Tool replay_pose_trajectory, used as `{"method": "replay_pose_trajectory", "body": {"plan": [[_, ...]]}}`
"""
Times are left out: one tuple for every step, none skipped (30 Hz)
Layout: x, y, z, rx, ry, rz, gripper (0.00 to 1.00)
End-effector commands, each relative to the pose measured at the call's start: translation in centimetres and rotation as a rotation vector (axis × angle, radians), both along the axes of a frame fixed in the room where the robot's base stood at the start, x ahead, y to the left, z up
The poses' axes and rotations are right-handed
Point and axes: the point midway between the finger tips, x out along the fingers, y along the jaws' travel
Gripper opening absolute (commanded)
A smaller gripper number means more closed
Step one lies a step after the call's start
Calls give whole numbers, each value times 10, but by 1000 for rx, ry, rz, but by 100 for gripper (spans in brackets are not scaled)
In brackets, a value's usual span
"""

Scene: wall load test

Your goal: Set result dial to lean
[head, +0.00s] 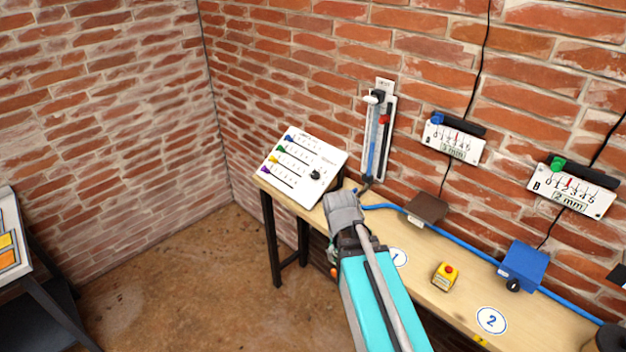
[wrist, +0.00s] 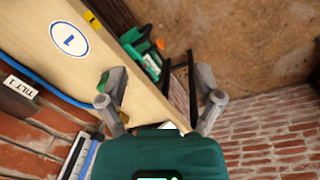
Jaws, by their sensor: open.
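The result dial (head: 316,174) is a small black knob on the lower right of a white sloped panel (head: 327,157). The panel stands at the left end of the wooden bench. The dial's markings are too small to read, so its setting cannot be told. In the wrist view my gripper (wrist: 160,88) has its two grey fingers wide apart, with nothing between them. It faces the bench top and the floor past its edge; the dial is not seen there. In the head view my arm reaches over the bench just right of the panel, and the fingers are not clearly visible.
The panel also carries coloured sliders (head: 275,159). A wall gauge (head: 378,140) and two wall scales (head: 455,142) (head: 570,190) hang behind the bench (head: 415,258). A brown plate (head: 427,208), yellow button box (head: 446,276) and blue box (head: 523,266) stand along it.

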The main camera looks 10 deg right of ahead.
Motion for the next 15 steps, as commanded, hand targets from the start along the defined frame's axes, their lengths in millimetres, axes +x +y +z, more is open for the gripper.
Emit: {"method": "replay_pose_trajectory", "body": {"plan": [[14, -1, -13, -36, -3, 45, 84], [21, -3, -17, -64, -4, 77, 84], [31, -5, -23, -103, -6, 124, 84], [39, -7, -27, -134, -7, 162, 84], [47, -8, -31, -168, -6, 202, 84], [58, -9, -37, -214, -3, 256, 84], [67, -11, -41, -251, 0, 299, 84], [76, -12, -44, -290, 3, 343, 84], [89, -12, -49, -342, 10, 404, 84], [98, -13, -52, -381, 18, 448, 84], [107, -13, -54, -420, 25, 491, 84], [120, -13, -57, -474, 37, 550, 84], [129, -12, -60, -514, 47, 593, 84], [138, -12, -62, -553, 59, 635, 84], [150, -10, -64, -607, 75, 693, 84]]}}
